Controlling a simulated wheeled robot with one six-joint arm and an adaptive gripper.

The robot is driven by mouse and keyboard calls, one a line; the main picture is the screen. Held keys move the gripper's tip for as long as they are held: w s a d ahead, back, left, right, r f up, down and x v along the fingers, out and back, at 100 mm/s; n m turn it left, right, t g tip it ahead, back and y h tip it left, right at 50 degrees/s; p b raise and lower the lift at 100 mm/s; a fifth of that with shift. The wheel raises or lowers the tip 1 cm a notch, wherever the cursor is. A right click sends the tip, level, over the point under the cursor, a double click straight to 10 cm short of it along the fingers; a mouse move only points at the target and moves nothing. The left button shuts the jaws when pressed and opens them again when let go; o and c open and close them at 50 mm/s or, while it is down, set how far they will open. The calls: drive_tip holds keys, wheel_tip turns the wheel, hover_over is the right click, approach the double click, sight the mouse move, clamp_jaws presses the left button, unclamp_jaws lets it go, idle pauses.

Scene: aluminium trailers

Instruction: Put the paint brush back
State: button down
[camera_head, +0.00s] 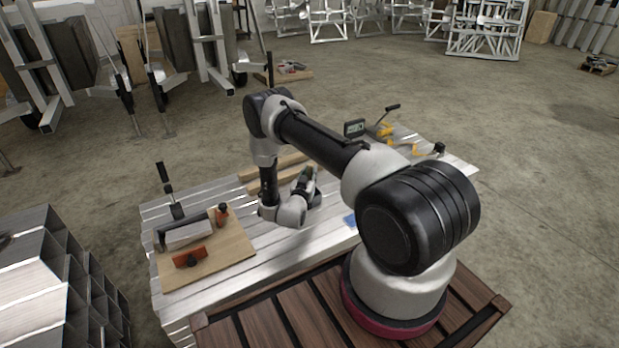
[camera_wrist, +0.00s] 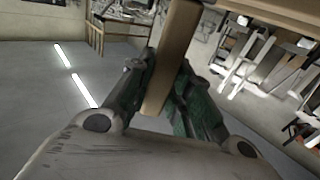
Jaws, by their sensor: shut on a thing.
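My gripper (camera_head: 307,180) is above the middle of the metal-slatted table (camera_head: 290,252), tilted to the side in the head view. In the wrist view, my gripper (camera_wrist: 165,95) has its dark green fingers closed on both sides of a flat tan wooden piece (camera_wrist: 172,60). This piece looks like the handle of the paint brush, but no bristles show, and its far end runs out of the top of the picture. In the head view the held piece is too small and covered to make out clearly.
A wooden board (camera_head: 215,267) at the table's left carries an orange-red tool (camera_head: 190,257) and a clamp (camera_head: 172,205). Wooden strips (camera_head: 262,180) lie behind my gripper. Yellow tools (camera_head: 385,131) and a small dark device (camera_head: 354,127) are at the back right. Stacked aluminium profiles (camera_head: 50,270) stand left.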

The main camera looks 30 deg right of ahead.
drive_tip(key=shift+f, duration=0.65)
drive_tip(key=c, duration=1.3)
unclamp_jaws()
drive_tip(key=shift+f, duration=0.15)
